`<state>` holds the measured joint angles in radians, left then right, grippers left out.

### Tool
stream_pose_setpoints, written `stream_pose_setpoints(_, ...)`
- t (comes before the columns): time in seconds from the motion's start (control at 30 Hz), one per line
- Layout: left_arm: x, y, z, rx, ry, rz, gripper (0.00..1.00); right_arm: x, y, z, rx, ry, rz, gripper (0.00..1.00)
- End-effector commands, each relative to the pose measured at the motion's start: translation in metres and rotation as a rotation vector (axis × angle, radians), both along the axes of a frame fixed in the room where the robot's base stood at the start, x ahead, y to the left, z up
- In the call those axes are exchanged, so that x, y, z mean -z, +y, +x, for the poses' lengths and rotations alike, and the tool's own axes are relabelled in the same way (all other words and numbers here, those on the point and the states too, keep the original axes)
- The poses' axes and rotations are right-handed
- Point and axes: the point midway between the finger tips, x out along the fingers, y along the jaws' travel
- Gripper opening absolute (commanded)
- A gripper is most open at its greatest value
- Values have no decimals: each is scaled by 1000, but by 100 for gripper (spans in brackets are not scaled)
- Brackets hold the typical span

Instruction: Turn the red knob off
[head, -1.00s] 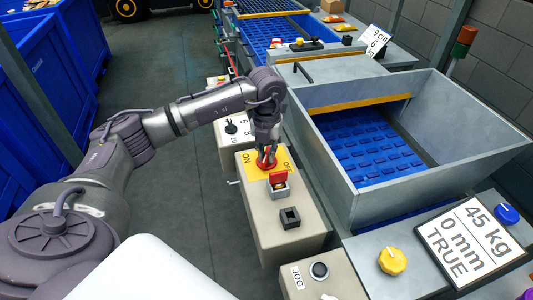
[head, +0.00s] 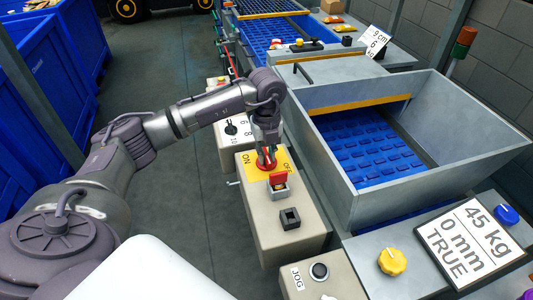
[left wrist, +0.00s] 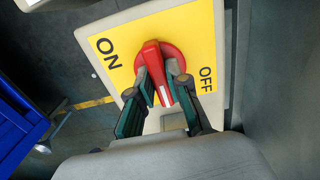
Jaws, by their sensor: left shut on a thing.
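The red knob (left wrist: 152,52) sits on a yellow plate (left wrist: 115,45) marked ON at the left and OFF at the right. In the left wrist view its bar carries a white mark at the end nearest the camera. My left gripper (left wrist: 165,88) has one green-padded finger on each side of the bar and is shut on it. In the head view my left gripper (head: 266,152) comes down from above onto the red knob (head: 262,164) on top of a beige control box (head: 285,240). The fingers partly hide the knob. My right gripper is not in view.
On the same box, a red flip cover (head: 278,179) and a black square socket (head: 290,218) stand close in front of the knob. A metal hopper (head: 340,165) with a blue belt is to the right. A JOG box (head: 325,275) is nearer.

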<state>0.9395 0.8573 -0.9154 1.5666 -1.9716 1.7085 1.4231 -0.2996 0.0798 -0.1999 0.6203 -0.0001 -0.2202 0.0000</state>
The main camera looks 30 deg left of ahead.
Motion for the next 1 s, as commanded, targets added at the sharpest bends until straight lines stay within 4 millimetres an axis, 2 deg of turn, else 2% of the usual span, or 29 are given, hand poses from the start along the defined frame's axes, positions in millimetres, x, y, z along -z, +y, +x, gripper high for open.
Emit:
stream_pose_setpoints(0.37,-1,1,1,-8,-4,0,0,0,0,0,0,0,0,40)
stream_pose_setpoints(0.4,-1,1,1,-8,-4,0,21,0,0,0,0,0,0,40)
stream_pose_setpoints(0.53,-1,1,1,-7,-3,0,42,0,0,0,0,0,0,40)
stream_pose_setpoints(0.83,-1,0,0,-5,-1,0,42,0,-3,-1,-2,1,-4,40)
stream_pose_setpoints(1.0,-19,0,1,-4,-4,-1,42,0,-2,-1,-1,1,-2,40)
